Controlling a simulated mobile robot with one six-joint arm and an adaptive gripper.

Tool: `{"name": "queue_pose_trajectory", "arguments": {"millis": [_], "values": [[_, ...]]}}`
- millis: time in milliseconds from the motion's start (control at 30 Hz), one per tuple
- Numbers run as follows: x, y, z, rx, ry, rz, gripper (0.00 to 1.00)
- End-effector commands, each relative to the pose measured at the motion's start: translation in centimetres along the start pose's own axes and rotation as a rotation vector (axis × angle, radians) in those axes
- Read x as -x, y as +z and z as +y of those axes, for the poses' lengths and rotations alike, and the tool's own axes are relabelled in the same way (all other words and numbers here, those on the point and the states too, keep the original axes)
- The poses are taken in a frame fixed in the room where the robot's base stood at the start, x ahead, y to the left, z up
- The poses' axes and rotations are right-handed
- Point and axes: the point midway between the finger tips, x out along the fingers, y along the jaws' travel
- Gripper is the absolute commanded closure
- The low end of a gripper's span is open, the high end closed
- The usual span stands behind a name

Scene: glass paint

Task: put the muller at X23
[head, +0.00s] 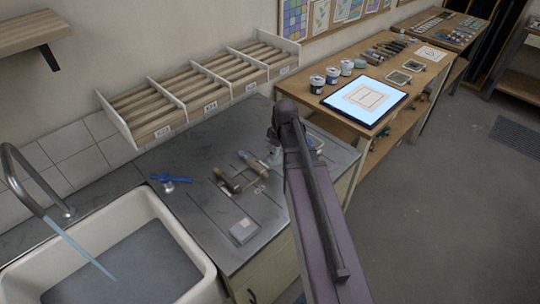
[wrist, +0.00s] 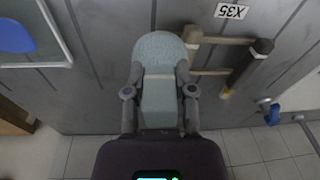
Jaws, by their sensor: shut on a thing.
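The muller (wrist: 160,50) is a pale blue-green speckled piece with a rounded broad end and a narrower block-like part. My gripper (wrist: 160,85) is shut on the narrower part, with one finger on each side. In the head view, a pale bit of the muller (head: 275,156) shows beside my arm, over the right part of the grey counter; my arm hides most of it. I cannot make out X23 in either view.
Wooden-handled tools (head: 232,179) lie on the counter left of my arm. A blue-handled tool (head: 170,180) lies near the sink (head: 190,250). A slatted rack (head: 205,88) with small labels lines the wall. A lit panel (head: 365,99) and jars stand on the wooden table.

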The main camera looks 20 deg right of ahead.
Motion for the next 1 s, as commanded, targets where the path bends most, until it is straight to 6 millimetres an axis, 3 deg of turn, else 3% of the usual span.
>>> {"name": "queue_pose_trajectory", "arguments": {"millis": [100,300,767,1000], "values": [[-0.8,2.8,-1.1,-0.035,0.036,-0.061,1.00],[-1.0,4.7,-1.5,-0.069,0.071,-0.114,1.00],[-1.0,4.7,-1.2,-0.073,0.075,-0.119,1.00],[-1.3,3.2,-0.1,-0.073,0.075,-0.118,1.00]]}}
